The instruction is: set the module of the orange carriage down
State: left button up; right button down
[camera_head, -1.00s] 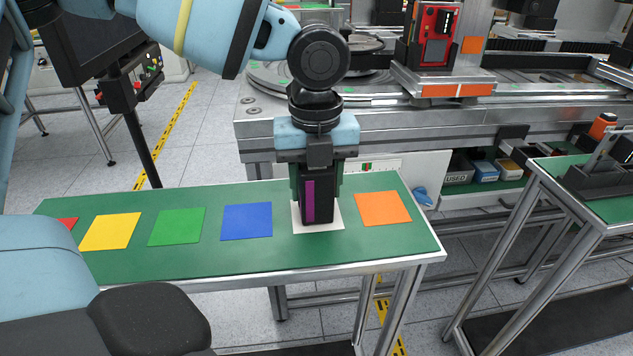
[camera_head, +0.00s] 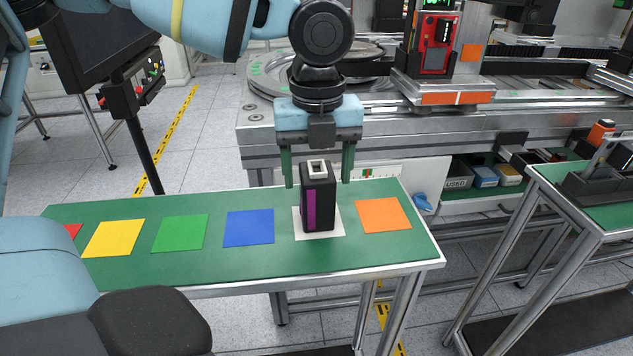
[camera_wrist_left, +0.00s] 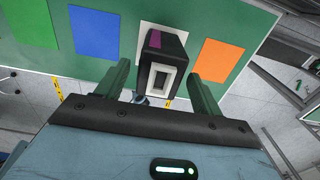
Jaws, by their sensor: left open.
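A black module (camera_head: 319,197) with a purple stripe and a pale square socket on top stands upright on the white square (camera_head: 334,225) of the green table. My left gripper (camera_head: 318,182) is open just above it, one green finger on each side, with gaps to the module. The left wrist view shows the module (camera_wrist_left: 163,68) between the spread fingers, touching neither. A carriage with an orange front strip (camera_head: 455,98) is on the rail behind, with a red and black module (camera_head: 437,45) on it. My right gripper is not in view.
The green table (camera_head: 280,262) also has bare blue (camera_head: 249,228), green (camera_head: 180,233), yellow (camera_head: 113,238) and orange (camera_head: 384,215) squares, and part of a red one. A second green-topped table (camera_head: 600,208) stands at the right. A monitor (camera_head: 100,40) stands at the left.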

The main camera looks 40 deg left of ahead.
pick_arm(q)
notch_tip(320, 180, up, 8)
jog(key=shift+p, duration=0.75)
